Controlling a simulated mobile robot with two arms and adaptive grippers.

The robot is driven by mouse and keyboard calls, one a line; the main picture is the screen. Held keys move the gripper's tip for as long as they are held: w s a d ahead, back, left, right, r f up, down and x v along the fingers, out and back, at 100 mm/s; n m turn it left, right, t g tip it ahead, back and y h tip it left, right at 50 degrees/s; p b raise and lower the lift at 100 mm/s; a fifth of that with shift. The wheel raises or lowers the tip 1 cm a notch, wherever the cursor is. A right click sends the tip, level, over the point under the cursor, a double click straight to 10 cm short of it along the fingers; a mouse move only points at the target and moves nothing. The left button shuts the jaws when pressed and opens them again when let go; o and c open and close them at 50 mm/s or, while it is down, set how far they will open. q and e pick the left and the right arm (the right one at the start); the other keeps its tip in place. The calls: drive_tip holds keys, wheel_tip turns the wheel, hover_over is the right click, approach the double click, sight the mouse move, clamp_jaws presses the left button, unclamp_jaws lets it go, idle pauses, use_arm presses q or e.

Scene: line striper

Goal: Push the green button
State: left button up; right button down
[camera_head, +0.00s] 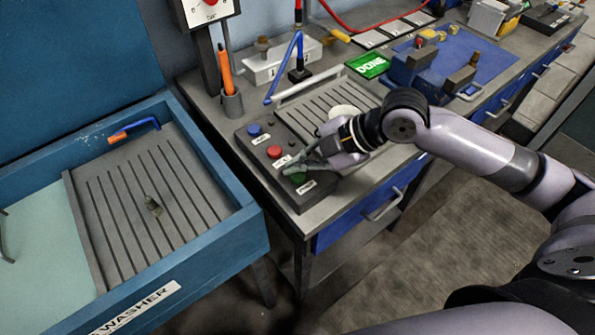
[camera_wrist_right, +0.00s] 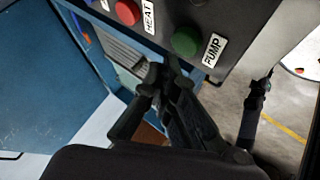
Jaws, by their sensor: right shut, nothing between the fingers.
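The green button (camera_head: 299,177) is on a dark control box (camera_head: 259,158) at the front left corner of the workbench. In the right wrist view the green button (camera_wrist_right: 186,42) sits beside a label reading PUMP. My right gripper (camera_head: 290,168) is shut and empty, with its fingertips close to the green button in the head view. In the right wrist view its fingertips (camera_wrist_right: 172,68) appear just below and left of the button. I cannot tell whether they touch it. My left gripper is not in view.
A red button (camera_head: 274,152) and a blue button (camera_head: 255,130) share the box. The red one, labelled HEAT, also shows in the wrist view (camera_wrist_right: 128,12). A blue washer basin (camera_head: 233,235) stands left of the bench. A green DONE sign (camera_head: 368,65) lies further back.

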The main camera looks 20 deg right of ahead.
sight(298, 178)
idle(0.5)
drive_tip(key=shift+f, duration=0.45)
drive_tip(key=shift+f, duration=0.45)
idle(0.5)
drive_tip(key=shift+r, duration=0.1)
drive_tip(key=shift+r+p, duration=0.8)
drive_tip(key=shift+p, duration=0.05)
wheel_tip(298, 178, up, 6)
drive_tip(key=p, duration=0.6)
